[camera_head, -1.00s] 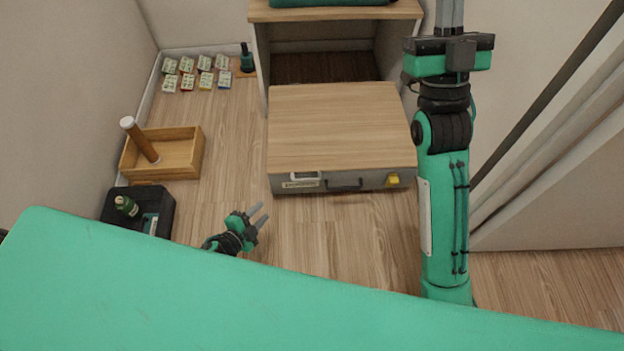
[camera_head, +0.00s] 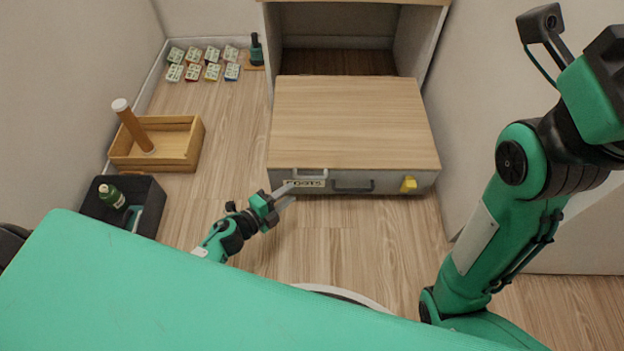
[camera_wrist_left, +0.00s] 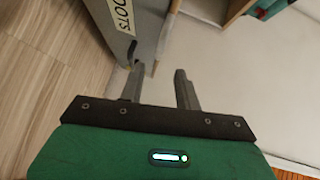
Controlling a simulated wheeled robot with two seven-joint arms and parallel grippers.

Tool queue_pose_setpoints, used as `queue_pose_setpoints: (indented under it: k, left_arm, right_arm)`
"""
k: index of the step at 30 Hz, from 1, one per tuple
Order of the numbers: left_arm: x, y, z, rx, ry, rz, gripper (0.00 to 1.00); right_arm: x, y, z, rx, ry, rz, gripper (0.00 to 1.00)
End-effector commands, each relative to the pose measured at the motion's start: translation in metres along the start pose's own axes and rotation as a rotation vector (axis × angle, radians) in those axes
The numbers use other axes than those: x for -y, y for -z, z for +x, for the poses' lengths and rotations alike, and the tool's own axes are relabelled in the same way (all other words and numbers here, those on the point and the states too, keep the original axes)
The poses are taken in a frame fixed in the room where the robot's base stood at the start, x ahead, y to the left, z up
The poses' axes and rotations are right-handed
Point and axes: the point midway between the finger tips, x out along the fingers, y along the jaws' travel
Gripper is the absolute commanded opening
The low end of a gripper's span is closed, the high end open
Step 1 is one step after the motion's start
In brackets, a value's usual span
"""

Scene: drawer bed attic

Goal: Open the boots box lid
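The boots box is grey with a "BOOTS" label (camera_head: 304,184) on its front and a wooden lid (camera_head: 355,120), which lies flat and closed. My left gripper (camera_head: 287,192) is at the box's front left corner, close to the label. In the left wrist view its two fingers (camera_wrist_left: 160,88) are apart with nothing between them. The grey box front (camera_wrist_left: 150,25) and label (camera_wrist_left: 122,14) lie just ahead of them. My right arm stands at the right; its fingers are out of view.
A dark handle (camera_head: 352,187) and yellow latch (camera_head: 408,184) are on the box front. A shelf unit (camera_head: 430,35) stands behind. A wooden tray (camera_head: 185,150) and black bin (camera_head: 150,215) are on the left. Floor in front of the box is clear.

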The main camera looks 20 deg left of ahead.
Motion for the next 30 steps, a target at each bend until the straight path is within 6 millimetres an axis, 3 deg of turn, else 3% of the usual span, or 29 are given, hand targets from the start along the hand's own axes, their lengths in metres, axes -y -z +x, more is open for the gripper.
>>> queue_pose_setpoints:
  k: [9,15,21,30]
  left_arm:
    - [-0.002,-0.001,0.059,-0.001,0.002,0.002,0.33]
    - [-0.001,-0.001,0.085,0.0,0.001,0.001,0.33]
    - [-0.001,0.0,0.097,0.0,0.0,0.0,0.33]
    - [0.0,0.0,0.098,0.001,0.0,-0.001,0.33]
  right_arm:
    - [0.0,0.007,0.0,-0.026,-0.011,0.007,0.0]
    - [0.0,0.008,-0.005,-0.026,-0.015,0.006,0.0]
    - [0.001,0.009,-0.006,-0.028,-0.018,0.008,0.0]
    - [0.002,0.009,-0.005,-0.031,-0.017,0.009,0.0]
